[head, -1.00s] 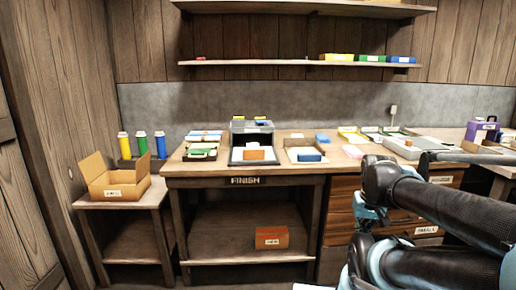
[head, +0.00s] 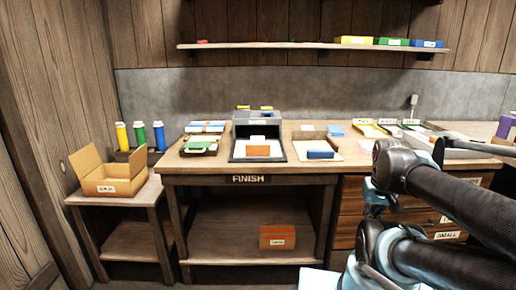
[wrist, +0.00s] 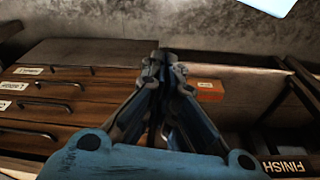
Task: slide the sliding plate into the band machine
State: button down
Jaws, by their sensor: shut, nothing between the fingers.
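A grey and black box-like machine (head: 257,127) stands on the FINISH bench, with a white sloped surface and a small orange-brown block (head: 258,151) at its front. It may be the band machine; I cannot tell for sure. I cannot pick out the sliding plate with certainty. In the wrist view, my gripper (wrist: 164,62) is shut and empty, its fingers close together in front of the bench's drawers and lower shelf. The gripper is not clear in the head view, where my dark arm fills the right side.
The wooden bench (head: 190,171) also holds a blue block (head: 320,154) on a tray, and several small trays. An open cardboard box (head: 105,178) sits on a side table at left. An orange box (head: 277,237) lies on the lower shelf. Drawers (head: 345,213) are at right.

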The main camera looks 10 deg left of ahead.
aim_at(258, 147)
jog(key=w+a+r+n+t, duration=0.1)
jog(key=w+a+r+n, duration=1.25)
jog(key=n, duration=0.65)
jog(key=w+a+r+n+t+y, duration=0.1)
jog(key=a+r+n, duration=0.3)
jog(key=a+n, duration=0.7)
jog(key=w+a+r+n, duration=0.1)
jog(key=a+r+n, duration=0.45)
jog(key=a, duration=0.95)
jog(key=shift+n, duration=0.85)
jog(key=x, duration=0.4)
jog(key=w+x, duration=0.1)
jog(key=x, duration=0.7)
jog(key=shift+w+r, duration=0.25)
jog(key=shift+w, duration=0.1)
jog(key=shift+w+a, duration=0.15)
jog(key=shift+w, duration=0.4)
